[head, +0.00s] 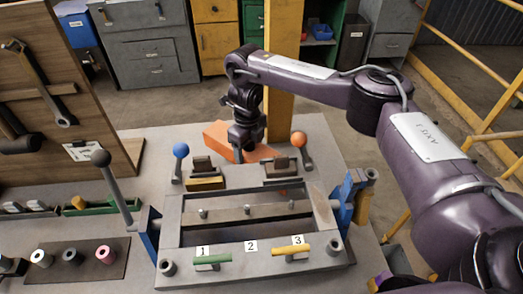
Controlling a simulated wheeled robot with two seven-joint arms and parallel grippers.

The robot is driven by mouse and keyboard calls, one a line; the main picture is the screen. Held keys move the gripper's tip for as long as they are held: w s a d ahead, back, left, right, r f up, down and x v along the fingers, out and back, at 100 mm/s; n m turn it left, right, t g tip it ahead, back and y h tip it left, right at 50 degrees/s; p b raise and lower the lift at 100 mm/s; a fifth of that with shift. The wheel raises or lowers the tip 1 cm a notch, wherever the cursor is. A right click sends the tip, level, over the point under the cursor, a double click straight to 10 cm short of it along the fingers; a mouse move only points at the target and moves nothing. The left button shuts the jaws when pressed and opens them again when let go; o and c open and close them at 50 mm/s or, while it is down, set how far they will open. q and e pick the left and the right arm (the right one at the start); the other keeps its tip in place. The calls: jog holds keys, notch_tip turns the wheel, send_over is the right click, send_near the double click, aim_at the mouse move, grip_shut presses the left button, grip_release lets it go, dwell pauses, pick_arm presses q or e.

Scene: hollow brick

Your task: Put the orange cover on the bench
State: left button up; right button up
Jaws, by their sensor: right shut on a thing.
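The orange cover (217,136) is at the back of the bench (325,160), behind the grey frame fixture. My right gripper (243,152) points down at the cover and is shut on it. The gripper and wrist hide the cover's middle, and parts of the fixture hide its front edge. I cannot tell whether the cover touches the bench top. My left gripper is not in view.
A tool board (60,80) stands at the left. Yellow railing (470,85) runs along the right.

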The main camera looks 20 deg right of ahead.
aim_at(262, 146)
jog(key=d, duration=0.1)
jog(key=s+d, duration=0.1)
jog(key=d, duration=0.1)
jog(key=shift+d, duration=0.3)
notch_tip(262, 146, down, 3)
jog(key=shift+a+f, duration=0.1)
jog(key=shift+f, duration=0.2)
jog(key=shift+f, duration=0.1)
jog(key=o, duration=1.1)
